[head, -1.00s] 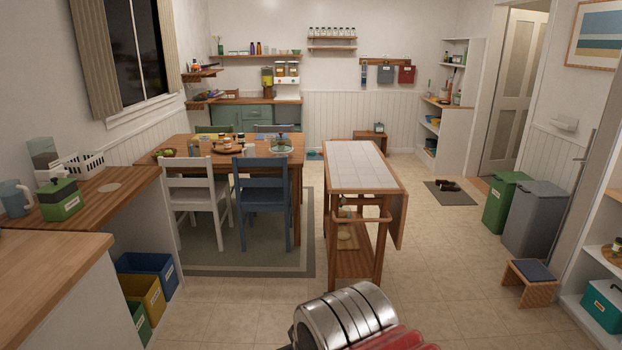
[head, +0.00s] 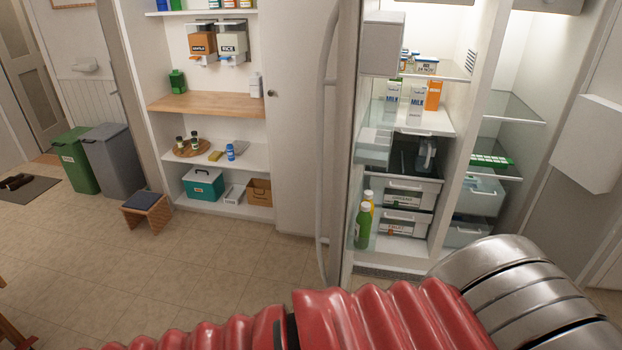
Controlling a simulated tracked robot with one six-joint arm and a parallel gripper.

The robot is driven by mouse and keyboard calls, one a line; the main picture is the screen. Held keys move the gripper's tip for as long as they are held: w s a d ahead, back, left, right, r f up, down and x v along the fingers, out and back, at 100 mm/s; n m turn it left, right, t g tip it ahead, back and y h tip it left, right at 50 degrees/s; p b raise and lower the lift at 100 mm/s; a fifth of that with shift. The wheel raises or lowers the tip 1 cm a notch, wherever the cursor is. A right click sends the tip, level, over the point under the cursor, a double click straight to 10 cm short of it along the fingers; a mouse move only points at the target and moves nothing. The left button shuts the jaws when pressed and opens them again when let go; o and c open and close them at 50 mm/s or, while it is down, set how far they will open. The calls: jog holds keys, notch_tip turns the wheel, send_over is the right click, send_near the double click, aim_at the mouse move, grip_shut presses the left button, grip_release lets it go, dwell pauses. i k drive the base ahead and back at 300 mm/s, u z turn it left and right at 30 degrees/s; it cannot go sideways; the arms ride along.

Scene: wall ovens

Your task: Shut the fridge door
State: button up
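The fridge (head: 465,190) stands open at the right in the head view, its lit inside showing. Its left door (head: 342,130) stands swung out toward me, seen almost edge-on, with a long vertical handle (head: 324,130) on its left side. Clear and white bins on the door's inner face hold a green bottle (head: 362,226) and a yellow one. A grey panel with a white box (head: 590,142) stands at the far right; I cannot tell for sure if it is a second door. My red ribbed arm crosses the bottom of the view. My gripper is out of view.
Inside the fridge are cartons (head: 416,102), a jug and drawers (head: 408,193). Left of the door is an open pantry (head: 208,103) with stocked shelves. A small stool (head: 147,212) and two bins (head: 110,160) stand farther left. The tiled floor (head: 190,270) before the pantry is clear.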

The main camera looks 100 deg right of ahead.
aim_at(371, 40)
jog(key=z, duration=3.75)
jog(key=i, duration=1)
